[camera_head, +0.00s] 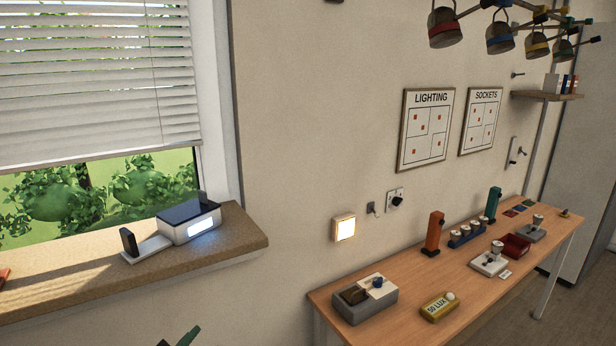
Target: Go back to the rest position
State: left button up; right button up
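The dark tips of what looks like my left gripper (179,341) just show at the bottom edge of the head view, below the window sill. The rest of it is cut off by the frame, so I cannot tell if it is open or shut. It is apart from the sill and the table, and I see nothing held between the tips. My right gripper is out of view.
A wooden table (408,290) at right holds a grey box (365,305), a yellow "50 LUX" block (439,306) and several small parts. A lit square lamp (344,228) is on the wall. A white device (190,222) stands on the window sill (215,256).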

pick_arm(q)
jog(key=s+a+f+n+g+y, duration=0.15)
jog(key=s+f+n+g, duration=0.25)
jog(key=s+f+g, duration=0.5)
jog(key=s+a+f+n+g, duration=0.2)
jog(key=s+a+f+n, duration=0.15)
jog(key=s+f, duration=0.6)
jog(key=s+f+g+b, duration=0.1)
jog(key=s+f+b, duration=0.15)
jog(key=f, duration=1.05)
jog(key=s+f+b, duration=0.2)
jog(key=f+b, duration=0.1)
jog(key=f, duration=1)
jog(key=s+a+f+g+b, duration=0.1)
jog(key=s+f+b, duration=0.2)
jog(key=s+f, duration=0.5)
jog(key=s+a+f+b, duration=0.1)
jog(key=s+f+b, duration=0.2)
jog(key=s+f, duration=0.5)
notch_tip(320, 180, down, 7)
jog(key=shift+a+r+g, duration=0.1)
jog(key=shift+a+g, duration=0.15)
jog(key=shift+g, duration=0.15)
